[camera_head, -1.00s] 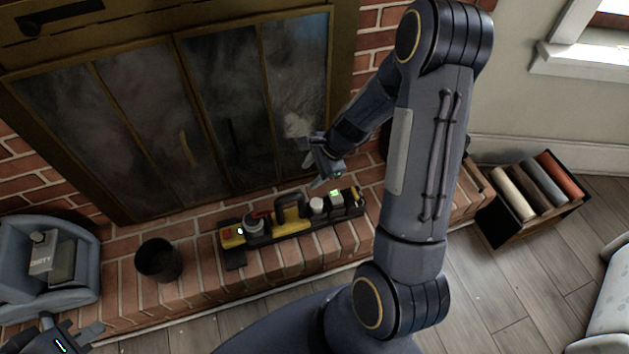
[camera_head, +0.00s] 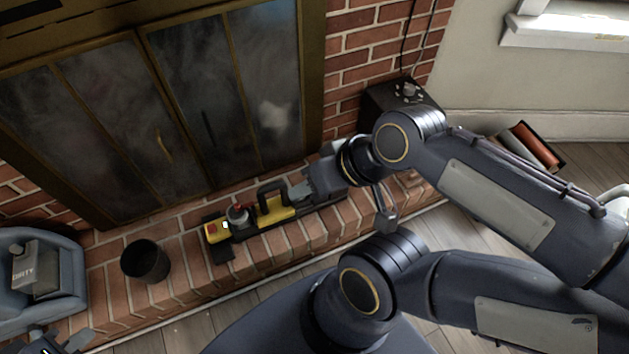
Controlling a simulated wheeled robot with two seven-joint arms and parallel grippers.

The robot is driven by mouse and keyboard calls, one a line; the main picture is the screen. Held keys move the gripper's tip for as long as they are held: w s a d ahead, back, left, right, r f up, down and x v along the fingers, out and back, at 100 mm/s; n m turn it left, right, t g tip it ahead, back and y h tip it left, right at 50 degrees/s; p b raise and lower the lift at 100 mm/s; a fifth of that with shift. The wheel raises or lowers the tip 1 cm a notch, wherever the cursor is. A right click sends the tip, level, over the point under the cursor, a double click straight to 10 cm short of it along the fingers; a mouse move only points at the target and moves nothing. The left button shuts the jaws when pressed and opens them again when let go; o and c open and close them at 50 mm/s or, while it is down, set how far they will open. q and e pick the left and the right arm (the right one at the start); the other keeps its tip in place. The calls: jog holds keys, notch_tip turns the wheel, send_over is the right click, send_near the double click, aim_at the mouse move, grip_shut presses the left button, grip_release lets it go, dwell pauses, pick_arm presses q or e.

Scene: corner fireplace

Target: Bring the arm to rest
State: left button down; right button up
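My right arm comes in from the right, its bent links across the right half of the head view. My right gripper (camera_head: 297,191) is over the right part of a black and yellow tool tray (camera_head: 262,224) on the brick hearth; its wrist hides most of it, so its opening does not show. I cannot tell if it touches the tray. My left gripper (camera_head: 74,341) is at the bottom left edge, partly cut off and apart from the objects; its opening is unclear.
A dark cup (camera_head: 146,262) stands on the brick hearth (camera_head: 190,265). A blue-grey bin (camera_head: 50,292) with a "DIRTY" label is at left. Glass fireplace doors (camera_head: 200,100) rise behind. A black box (camera_head: 400,98) and a rolled-item crate (camera_head: 533,147) are at right.

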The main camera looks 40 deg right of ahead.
notch_tip(320, 180, up, 21)
jog(key=p, duration=2)
jog(key=shift+f, duration=0.2)
jog(key=shift+o, duration=0.3)
